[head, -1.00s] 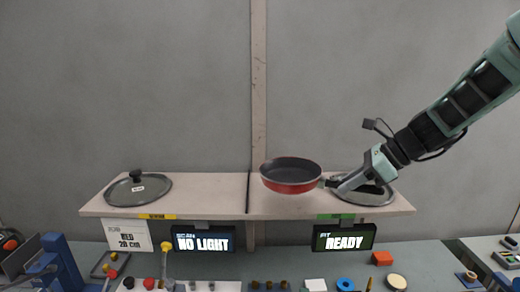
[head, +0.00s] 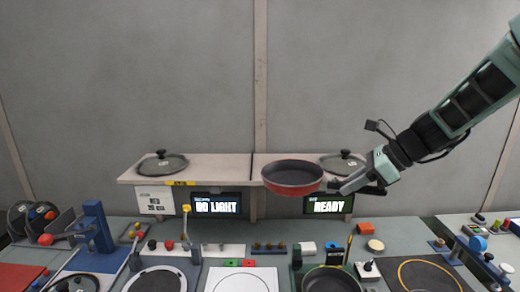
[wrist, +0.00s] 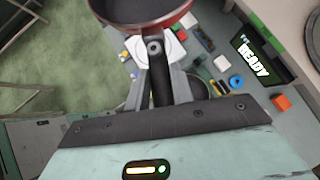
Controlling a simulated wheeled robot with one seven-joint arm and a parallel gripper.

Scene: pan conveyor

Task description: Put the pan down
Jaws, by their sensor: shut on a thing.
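The red pan (head: 292,178) has a dark inside and is held level in the air in the head view, in front of the shelf. My gripper (head: 333,186) is shut on its handle from the right. In the wrist view the pan (wrist: 140,12) shows at the top, cut off by the frame. Its dark handle (wrist: 157,80) runs down between the two fingers of my gripper (wrist: 160,85).
A shelf (head: 215,165) carries a glass lid (head: 162,164) at left and another lid (head: 343,163) at right. Signs read "NO LIGHT" (head: 216,205) and "READY" (head: 328,206). The bench below holds a dark pan (head: 330,280), a white square plate (head: 243,280), a dark plate with an orange ring (head: 428,276) and several small parts.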

